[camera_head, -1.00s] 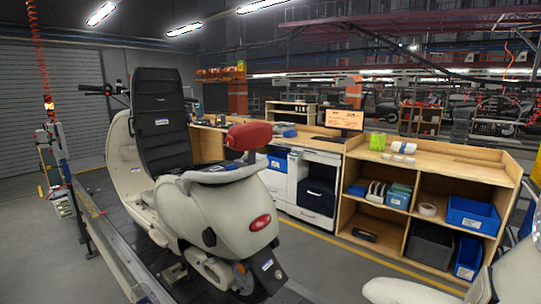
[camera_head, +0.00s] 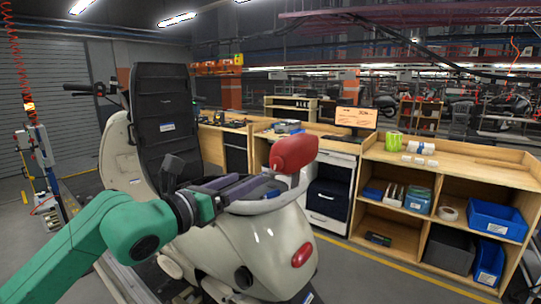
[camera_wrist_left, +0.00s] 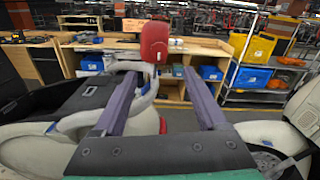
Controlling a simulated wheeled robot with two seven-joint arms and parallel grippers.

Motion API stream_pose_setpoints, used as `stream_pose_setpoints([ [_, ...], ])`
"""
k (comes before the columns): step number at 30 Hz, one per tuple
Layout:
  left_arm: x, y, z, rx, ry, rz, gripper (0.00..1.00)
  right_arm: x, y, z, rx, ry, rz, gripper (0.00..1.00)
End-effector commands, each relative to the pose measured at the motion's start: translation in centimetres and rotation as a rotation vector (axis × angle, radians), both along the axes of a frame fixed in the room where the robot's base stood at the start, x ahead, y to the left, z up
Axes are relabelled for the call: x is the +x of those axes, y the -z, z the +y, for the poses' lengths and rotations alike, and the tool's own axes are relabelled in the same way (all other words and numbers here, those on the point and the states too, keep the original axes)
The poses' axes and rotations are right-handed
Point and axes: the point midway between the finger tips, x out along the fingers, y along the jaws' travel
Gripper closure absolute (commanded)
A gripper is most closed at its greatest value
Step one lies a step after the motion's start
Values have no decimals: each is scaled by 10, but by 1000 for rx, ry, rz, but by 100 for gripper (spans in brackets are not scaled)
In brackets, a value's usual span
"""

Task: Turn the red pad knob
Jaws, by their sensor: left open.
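The red pad (camera_head: 294,152) stands on a post at the rear of a cream scooter (camera_head: 265,245), above its grey grab rail. It also shows in the left wrist view (camera_wrist_left: 154,42), upright and beyond the fingers. My left gripper (camera_head: 258,186) is over the scooter's seat area, just left of the red pad and a little lower. In the left wrist view its two purple fingers (camera_wrist_left: 160,76) are spread apart with nothing between them; the pad appears ahead of the gap. No separate knob can be made out on the pad. My right gripper is not in view.
The scooter's tall black seat panel (camera_head: 163,100) stands upright behind my left arm. A wooden shelf unit (camera_head: 465,170) with blue bins and a monitor (camera_head: 356,117) lie beyond the scooter. A yellow-binned rack (camera_wrist_left: 252,75) shows in the wrist view.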

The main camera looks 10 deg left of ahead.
Motion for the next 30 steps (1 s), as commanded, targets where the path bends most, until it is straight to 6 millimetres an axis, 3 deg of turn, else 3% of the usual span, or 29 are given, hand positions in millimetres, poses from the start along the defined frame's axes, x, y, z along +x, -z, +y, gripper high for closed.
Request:
stream_pose_setpoints([
  [1,11,-14,-6,-9,4,0,26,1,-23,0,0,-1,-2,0],
  [9,74,-10,-34,-3,6,0,26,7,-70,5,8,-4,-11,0],
  [15,96,-2,-42,-1,3,1,26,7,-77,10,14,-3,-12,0],
  [22,97,1,-42,0,4,0,26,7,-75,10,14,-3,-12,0],
  [23,97,0,-42,0,4,0,33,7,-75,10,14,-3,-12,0],
  [28,97,0,-42,-1,4,1,98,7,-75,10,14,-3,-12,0],
  [30,97,0,-42,-1,4,1,100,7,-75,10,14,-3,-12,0],
])
